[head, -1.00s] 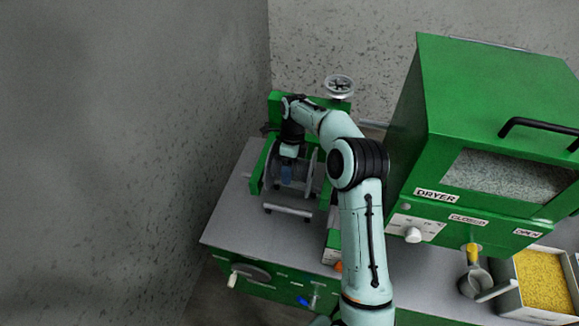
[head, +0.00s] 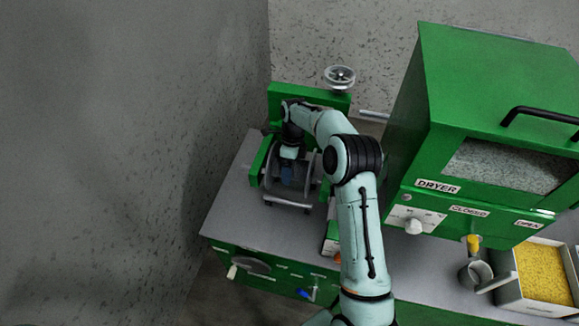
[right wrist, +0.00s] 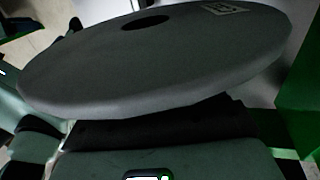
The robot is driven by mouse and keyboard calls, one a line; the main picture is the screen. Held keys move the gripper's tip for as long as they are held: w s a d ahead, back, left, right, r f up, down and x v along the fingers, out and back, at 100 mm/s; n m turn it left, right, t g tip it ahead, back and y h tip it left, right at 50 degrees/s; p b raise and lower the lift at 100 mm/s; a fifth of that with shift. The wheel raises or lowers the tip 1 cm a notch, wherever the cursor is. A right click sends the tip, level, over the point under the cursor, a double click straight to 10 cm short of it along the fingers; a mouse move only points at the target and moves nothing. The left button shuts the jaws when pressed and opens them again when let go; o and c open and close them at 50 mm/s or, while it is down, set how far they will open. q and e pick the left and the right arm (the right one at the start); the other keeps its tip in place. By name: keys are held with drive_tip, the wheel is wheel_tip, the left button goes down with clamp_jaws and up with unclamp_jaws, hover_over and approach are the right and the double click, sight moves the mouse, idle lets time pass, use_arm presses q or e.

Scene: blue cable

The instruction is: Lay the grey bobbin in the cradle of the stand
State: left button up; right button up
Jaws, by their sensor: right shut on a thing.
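The grey bobbin (head: 271,172) is between the green side walls of the stand (head: 258,166) in the head view, with a dark blue winding (head: 287,173) between its discs. My right gripper (head: 290,154) reaches down from above and is shut on the bobbin. In the right wrist view one flat grey disc (right wrist: 150,72) with a dark centre hole fills the upper picture, close against the black gripper. My arm and gripper hide part of the cradle, so I cannot tell whether the bobbin rests in it. My left gripper is not in view.
A metal bar (head: 288,202) runs along the stand's front. A handwheel (head: 340,77) stands behind. The green dryer (head: 470,110) stands close on the right, with a metal cup (head: 475,274) and a box of yellow grains (head: 545,275). The bench's left end (head: 232,210) is clear.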

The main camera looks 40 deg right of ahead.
drive_tip(key=shift+f, duration=1.4)
drive_tip(key=shift+w, duration=0.1)
drive_tip(key=shift+f, duration=0.7)
idle(0.5)
drive_tip(key=o, duration=1.7)
drive_tip(key=shift+o, duration=0.2)
